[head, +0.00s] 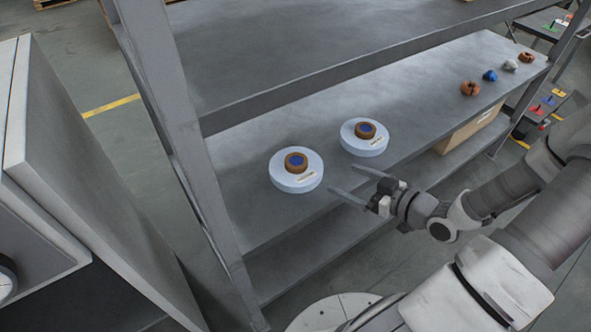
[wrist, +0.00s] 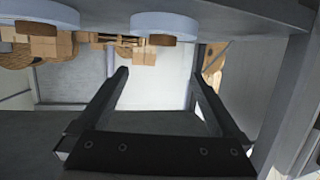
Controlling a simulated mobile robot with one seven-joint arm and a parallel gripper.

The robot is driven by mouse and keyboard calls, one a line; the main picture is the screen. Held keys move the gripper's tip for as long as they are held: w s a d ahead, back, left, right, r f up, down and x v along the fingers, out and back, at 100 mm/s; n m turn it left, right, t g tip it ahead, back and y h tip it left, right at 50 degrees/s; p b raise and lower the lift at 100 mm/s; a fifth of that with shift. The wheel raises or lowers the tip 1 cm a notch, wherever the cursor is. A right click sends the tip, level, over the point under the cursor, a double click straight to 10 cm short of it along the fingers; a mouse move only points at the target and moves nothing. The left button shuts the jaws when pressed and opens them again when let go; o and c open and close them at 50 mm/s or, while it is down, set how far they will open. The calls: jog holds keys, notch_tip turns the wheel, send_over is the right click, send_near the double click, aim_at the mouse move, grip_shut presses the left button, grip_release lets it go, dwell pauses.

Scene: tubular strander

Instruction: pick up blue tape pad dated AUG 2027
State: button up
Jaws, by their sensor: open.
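Two pale blue round pads lie on the middle shelf in the head view, each topped by a brown ring with a blue centre and a small pale label. One is the left pad (head: 296,183), nearer the shelf's front edge. The other is the right pad (head: 364,148). The label dates are too small to read, so I cannot tell which is AUG 2027. My gripper (head: 342,179) is open and empty, just right of the left pad and below the right pad in the picture. In the wrist view, which looks upside down, both pads (wrist: 165,24) (wrist: 40,12) show beyond my open fingers (wrist: 158,75).
The shelf (head: 240,160) has an upper board (head: 300,50) over it and a post (head: 170,110) at left. Brown, blue and grey small items (head: 489,75) sit at its far right. A cardboard box (head: 468,130) stands below. A grey cabinet (head: 80,170) is at left.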

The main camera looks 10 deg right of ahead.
jog(key=b, duration=0.3)
send_near(300, 163)
jog(key=x, duration=0.4)
jog(key=shift+w, duration=0.4)
jog(key=x, duration=0.1)
jog(key=b+x, duration=0.1)
jog(key=x, duration=0.1)
jog(key=b+x, duration=0.1)
jog(key=shift+a+f, duration=0.35)
jog(key=shift+w+a, duration=0.2)
jog(key=shift+w, duration=0.1)
jog(key=c, duration=1.4)
jog(key=shift+c, duration=0.7)
jog(key=shift+r, duration=0.1)
